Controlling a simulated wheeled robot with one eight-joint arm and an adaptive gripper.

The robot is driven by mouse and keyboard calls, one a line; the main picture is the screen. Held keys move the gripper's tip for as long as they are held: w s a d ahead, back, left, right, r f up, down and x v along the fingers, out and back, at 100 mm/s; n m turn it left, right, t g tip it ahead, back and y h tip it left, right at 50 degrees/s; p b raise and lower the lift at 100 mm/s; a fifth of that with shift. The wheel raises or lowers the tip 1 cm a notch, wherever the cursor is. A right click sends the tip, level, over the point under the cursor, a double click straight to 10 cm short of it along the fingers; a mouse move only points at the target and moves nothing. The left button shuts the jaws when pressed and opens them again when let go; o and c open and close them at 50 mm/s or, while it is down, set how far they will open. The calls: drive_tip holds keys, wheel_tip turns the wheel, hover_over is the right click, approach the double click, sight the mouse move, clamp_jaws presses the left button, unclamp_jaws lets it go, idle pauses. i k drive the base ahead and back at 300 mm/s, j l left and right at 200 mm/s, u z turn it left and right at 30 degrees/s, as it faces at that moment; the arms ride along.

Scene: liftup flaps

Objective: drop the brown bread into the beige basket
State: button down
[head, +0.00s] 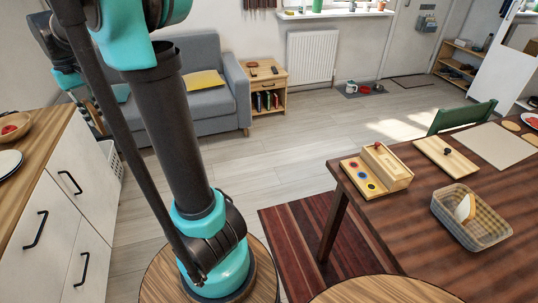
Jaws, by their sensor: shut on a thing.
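The beige basket (447,226), woven and checked, stands on the dark wooden table at the right. A pale piece with a tan edge, like a slice of bread (464,208), leans inside it. I cannot tell whether this is the brown bread, and I see no other bread. My gripper's fingers do not show, so what they hold is hidden. My teal and black arm rises at the left of the picture, away from the basket.
A wooden box with coloured discs (366,184) and a board with a dark knob (446,157) lie on the table (416,188) behind the basket. A green chair (462,117) stands at its far side. Open floor (265,165) lies between sofa and table.

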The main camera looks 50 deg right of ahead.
sight(477, 238)
drive_tip(key=z, duration=1)
drive_tip(key=i+z, duration=0.1)
drive_tip(key=z, duration=0.45)
drive_tip(key=j+z, duration=0.1)
drive_tip(key=z, duration=0.9)
drive_tip(key=j+z, duration=0.1)
drive_tip(key=z, duration=0.9)
drive_tip(key=j+z, duration=0.1)
drive_tip(key=z, duration=0.45)
